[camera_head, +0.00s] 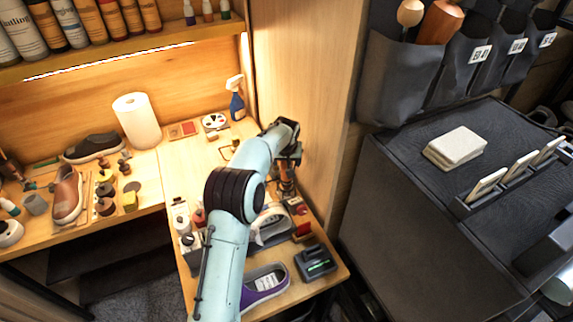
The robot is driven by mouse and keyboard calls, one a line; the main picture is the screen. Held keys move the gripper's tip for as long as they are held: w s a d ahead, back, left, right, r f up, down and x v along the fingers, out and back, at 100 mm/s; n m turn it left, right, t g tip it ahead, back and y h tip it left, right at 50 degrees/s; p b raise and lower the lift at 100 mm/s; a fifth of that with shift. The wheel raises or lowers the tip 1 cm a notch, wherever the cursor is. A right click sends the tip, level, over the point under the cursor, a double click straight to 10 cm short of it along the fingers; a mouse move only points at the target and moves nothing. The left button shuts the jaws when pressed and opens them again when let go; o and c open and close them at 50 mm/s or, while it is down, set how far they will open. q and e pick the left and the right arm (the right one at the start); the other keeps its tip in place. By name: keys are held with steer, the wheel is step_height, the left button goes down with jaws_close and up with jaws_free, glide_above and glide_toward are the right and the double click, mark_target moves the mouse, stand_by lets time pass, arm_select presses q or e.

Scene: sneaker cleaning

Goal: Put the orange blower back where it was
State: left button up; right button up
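My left arm reaches up across the small wooden table, and its dark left gripper (286,186) points down near the wooden side panel. An orange-brown part shows at the gripper. It may be the orange blower, but it is too small and covered to be sure, and I cannot tell whether the fingers are closed on it. No other orange blower is clearly seen. My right gripper is not clearly in view.
Below the gripper are a grey-white shoe (270,229), a purple shoe (265,284) and a dark device with a green display (316,263). A paper towel roll (137,121) and blue spray bottle (236,104) stand behind. The wooden panel (305,95) rises close right.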

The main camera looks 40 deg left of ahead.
arm_select(q)
steer(key=v, duration=0.9)
steer(key=shift+s, duration=0.2)
steer(key=shift+d, duration=0.1)
